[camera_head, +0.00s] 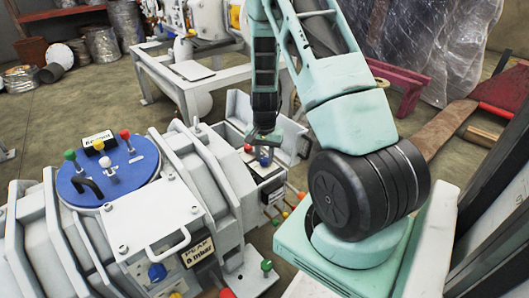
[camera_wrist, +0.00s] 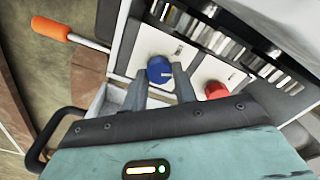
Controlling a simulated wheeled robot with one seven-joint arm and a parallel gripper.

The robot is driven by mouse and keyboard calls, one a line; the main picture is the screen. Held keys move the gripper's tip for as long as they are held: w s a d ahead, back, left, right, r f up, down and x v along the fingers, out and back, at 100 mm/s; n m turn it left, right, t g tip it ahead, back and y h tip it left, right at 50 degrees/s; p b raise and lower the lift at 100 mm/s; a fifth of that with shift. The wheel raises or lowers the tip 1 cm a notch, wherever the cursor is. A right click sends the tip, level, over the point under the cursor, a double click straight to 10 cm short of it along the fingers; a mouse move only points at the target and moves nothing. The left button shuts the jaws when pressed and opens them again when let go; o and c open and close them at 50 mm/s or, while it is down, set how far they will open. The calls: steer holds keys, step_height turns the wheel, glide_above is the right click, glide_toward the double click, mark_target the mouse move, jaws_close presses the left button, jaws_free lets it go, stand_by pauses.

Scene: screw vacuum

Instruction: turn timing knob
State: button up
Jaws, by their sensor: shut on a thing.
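A blue knob (camera_wrist: 160,69) sits on a pale control panel (camera_wrist: 208,72), which belongs to a white machine box (camera_head: 262,172). My gripper (camera_wrist: 160,76) has one finger on each side of the blue knob and is shut on it. A red knob (camera_wrist: 217,90) is on the same panel to the right, clear of the fingers. In the head view my gripper (camera_head: 264,148) reaches down to the panel top, with the red knob (camera_head: 248,148) just left of it. The small labels by the knobs are too small to read.
An orange-handled lever (camera_wrist: 52,30) sticks out beside the panel. Several coloured lever ends (camera_head: 285,214) stand below the box. A large grey machine with a blue round lid (camera_head: 110,178) stands at left. A white bench (camera_head: 185,75) is behind.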

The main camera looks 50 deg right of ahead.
mark_target(264, 158)
steer(key=shift+r+n+p, duration=0.1)
steer(key=shift+n+p, duration=0.25)
steer(key=shift+n, duration=0.25)
steer(key=o, duration=1)
step_height(264, 158, up, 17)
steer(key=p, duration=0.7)
steer(key=shift+r, duration=0.15)
